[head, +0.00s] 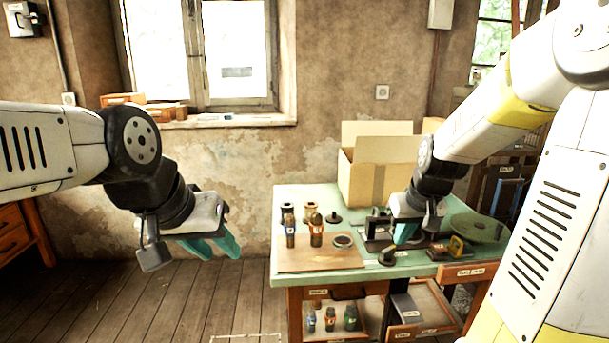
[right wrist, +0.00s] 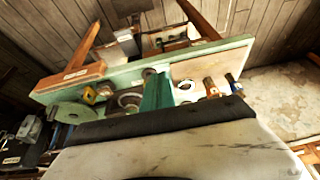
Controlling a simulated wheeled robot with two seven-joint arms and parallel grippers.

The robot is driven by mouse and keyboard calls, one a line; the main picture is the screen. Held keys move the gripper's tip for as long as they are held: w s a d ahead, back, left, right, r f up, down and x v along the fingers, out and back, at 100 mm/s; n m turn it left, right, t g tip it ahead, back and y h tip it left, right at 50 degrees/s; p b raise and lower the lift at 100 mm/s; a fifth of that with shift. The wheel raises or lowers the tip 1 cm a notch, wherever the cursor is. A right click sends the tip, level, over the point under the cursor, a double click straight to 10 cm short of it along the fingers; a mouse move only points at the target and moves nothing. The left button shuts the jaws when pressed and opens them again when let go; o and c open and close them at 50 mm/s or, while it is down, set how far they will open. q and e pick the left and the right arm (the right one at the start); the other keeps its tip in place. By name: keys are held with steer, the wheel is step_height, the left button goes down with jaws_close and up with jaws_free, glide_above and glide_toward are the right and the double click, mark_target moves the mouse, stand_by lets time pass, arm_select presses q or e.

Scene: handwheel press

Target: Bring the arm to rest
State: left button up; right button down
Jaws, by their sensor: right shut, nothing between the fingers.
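My right gripper (head: 405,234) is above the right part of the green workbench (head: 300,195), its teal fingers pointing down. They are together with nothing between them; they also show in the right wrist view (right wrist: 156,92). A dark press-like device (head: 376,240) stands just left of these fingers; the gripper partly hides it, and I cannot tell whether they touch. A green round disc (head: 480,228) lies to the right of the gripper. My left gripper (head: 222,248) hangs left of the bench over the floor, its two teal fingers apart and empty.
A brown mat (head: 300,263) holds bottle-like parts with blue (head: 291,232) and orange (head: 316,232) bands. An open cardboard box (head: 372,180) stands at the back. A yellow item (head: 456,246) sits near the front edge. The floor (head: 190,300) below my left gripper is clear.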

steer(key=s+a+r, duration=0.4)
steer(key=s, duration=0.4)
steer(key=s+a+r+t+y, duration=0.1)
steer(key=s+a+r, duration=0.4)
steer(key=s, duration=0.4)
steer(key=shift+s+y, duration=0.3)
steer(key=shift+d+r, duration=0.1)
